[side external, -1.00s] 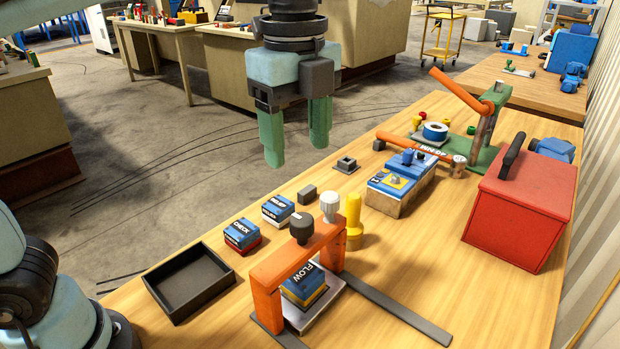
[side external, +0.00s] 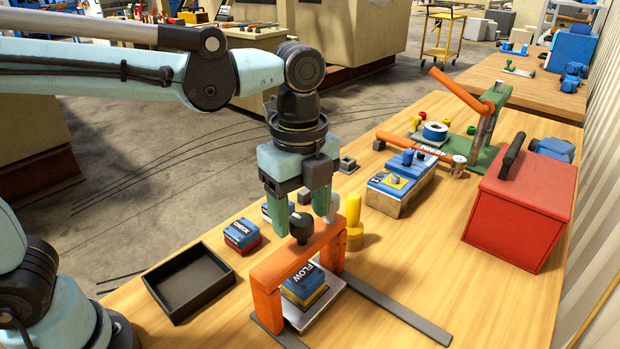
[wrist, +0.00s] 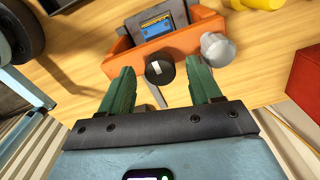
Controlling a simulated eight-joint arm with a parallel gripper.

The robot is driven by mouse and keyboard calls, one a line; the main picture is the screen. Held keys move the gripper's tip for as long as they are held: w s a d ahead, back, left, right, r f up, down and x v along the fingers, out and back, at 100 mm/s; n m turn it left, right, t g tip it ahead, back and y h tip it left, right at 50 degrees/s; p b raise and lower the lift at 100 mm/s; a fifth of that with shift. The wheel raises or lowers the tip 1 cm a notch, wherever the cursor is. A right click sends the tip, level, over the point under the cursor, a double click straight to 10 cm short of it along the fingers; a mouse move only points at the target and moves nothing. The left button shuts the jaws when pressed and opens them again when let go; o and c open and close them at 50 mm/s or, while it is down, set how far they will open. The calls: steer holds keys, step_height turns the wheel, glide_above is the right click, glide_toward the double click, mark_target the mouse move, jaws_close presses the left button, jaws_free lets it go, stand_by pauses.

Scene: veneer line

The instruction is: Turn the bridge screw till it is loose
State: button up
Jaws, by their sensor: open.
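An orange bridge (side external: 268,281) stands over a blue-and-yellow FLOW block (side external: 303,290) on a light plate. A black knob (side external: 300,229) with a white mark in the wrist view (wrist: 160,69) sits on top of the bridge. A pale grey knob (wrist: 217,48) sits near one end of the bridge; my gripper hides most of it in the side view. I cannot tell which knob is the bridge screw. My gripper (side external: 302,216) is open with green fingers pointing down, just above and behind the black knob. In the wrist view the knob shows just beyond the gap between the fingertips (wrist: 160,80).
An empty black tray (side external: 192,284) and a CHECK block (side external: 241,236) lie left of the bridge. A yellow peg (side external: 354,222) stands close at the right. A red box (side external: 520,212) and an orange-lever clamp (side external: 488,125) are farther right.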

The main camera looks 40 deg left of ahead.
steer(key=shift+f, duration=0.35)
steer(key=c, duration=1)
steer(key=shift+c, duration=0.2)
